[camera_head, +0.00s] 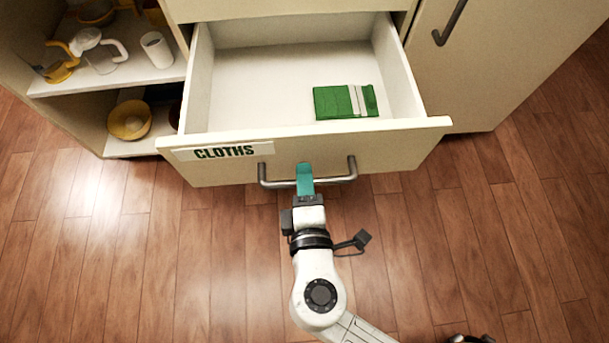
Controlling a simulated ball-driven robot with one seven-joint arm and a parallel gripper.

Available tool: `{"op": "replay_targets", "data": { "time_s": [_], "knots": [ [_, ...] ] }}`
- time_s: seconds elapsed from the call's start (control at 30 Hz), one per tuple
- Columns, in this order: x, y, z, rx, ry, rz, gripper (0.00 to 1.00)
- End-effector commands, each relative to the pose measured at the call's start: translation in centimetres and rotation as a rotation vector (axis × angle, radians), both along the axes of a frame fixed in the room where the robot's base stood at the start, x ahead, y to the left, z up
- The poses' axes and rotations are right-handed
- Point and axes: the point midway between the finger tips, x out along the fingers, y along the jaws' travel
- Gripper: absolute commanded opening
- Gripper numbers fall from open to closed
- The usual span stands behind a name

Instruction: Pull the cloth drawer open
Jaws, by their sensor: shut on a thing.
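The cloth drawer (400,148) is cream, with a label reading CLOTHS (223,152) on the left of its front. It stands well out from the cabinet, and its inside shows. A folded green cloth (331,102) with a pale band lies in it, towards the right. A grey bar handle (334,179) runs across the drawer front. My gripper (305,180), with teal fingers, is shut on the handle near its middle. The fingers hide that part of the bar.
Open shelves (120,81) at the left hold a white cup (157,50), jugs and a yellow bowl (129,120). A closed cabinet door with a grey handle (449,23) is at the right. The wooden floor (150,260) in front is clear around my arm.

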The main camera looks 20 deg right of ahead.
Motion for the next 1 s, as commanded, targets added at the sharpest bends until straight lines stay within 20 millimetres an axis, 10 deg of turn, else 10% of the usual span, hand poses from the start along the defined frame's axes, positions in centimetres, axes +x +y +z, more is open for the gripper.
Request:
{"op": "replay_targets", "data": {
  "time_s": [0.53, 1.0],
  "knots": [
    [-0.7, 0.2, 0.2, 0.001, 0.002, 0.001, 0.37],
    [-8.3, 2.7, 1.8, 0.000, 0.004, 0.001, 0.37]
  ]
}}
